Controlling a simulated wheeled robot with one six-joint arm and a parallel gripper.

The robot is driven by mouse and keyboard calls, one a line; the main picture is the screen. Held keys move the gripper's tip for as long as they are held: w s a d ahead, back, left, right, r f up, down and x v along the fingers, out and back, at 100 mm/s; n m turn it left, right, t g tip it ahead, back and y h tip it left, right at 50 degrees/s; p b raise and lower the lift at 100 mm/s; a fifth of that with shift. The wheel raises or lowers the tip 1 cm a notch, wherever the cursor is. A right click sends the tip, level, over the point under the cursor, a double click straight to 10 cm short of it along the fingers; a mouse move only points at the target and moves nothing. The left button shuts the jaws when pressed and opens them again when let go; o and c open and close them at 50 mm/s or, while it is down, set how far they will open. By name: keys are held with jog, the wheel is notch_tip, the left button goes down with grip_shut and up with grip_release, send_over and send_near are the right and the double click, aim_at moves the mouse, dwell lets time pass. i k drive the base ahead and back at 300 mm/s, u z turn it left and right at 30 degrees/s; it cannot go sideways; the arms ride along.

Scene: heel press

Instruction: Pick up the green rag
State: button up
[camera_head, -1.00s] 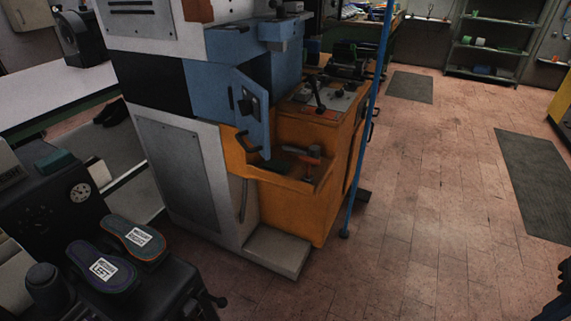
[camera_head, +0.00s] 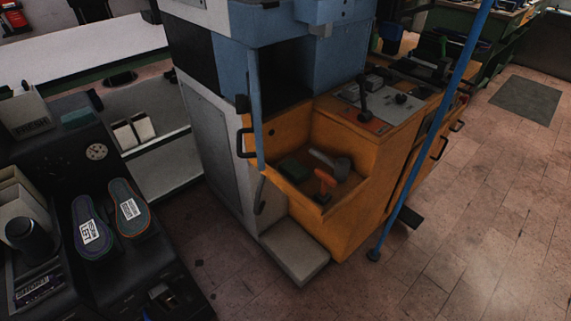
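A dark green, low item (camera_head: 293,168), which looks like the green rag, lies in the open orange tray (camera_head: 295,201) of the machine. It is small and dim, so I cannot be sure that it is cloth. A hammer-like tool with an orange handle (camera_head: 324,182) and a grey head (camera_head: 342,167) lies to its right in the same tray. My gripper is not in view.
An open blue door (camera_head: 254,110) stands edge-on at the tray's left. A blue pole (camera_head: 425,130) rises to the right. A pale step (camera_head: 295,252) juts out below. Two insoles (camera_head: 91,228) lie on the dark machine at left. The tiled floor (camera_head: 470,235) at right is clear.

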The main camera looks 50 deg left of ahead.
aim_at(297, 172)
jog(key=u, duration=0.95)
jog(key=i, duration=0.95)
jog(key=u, duration=1.05)
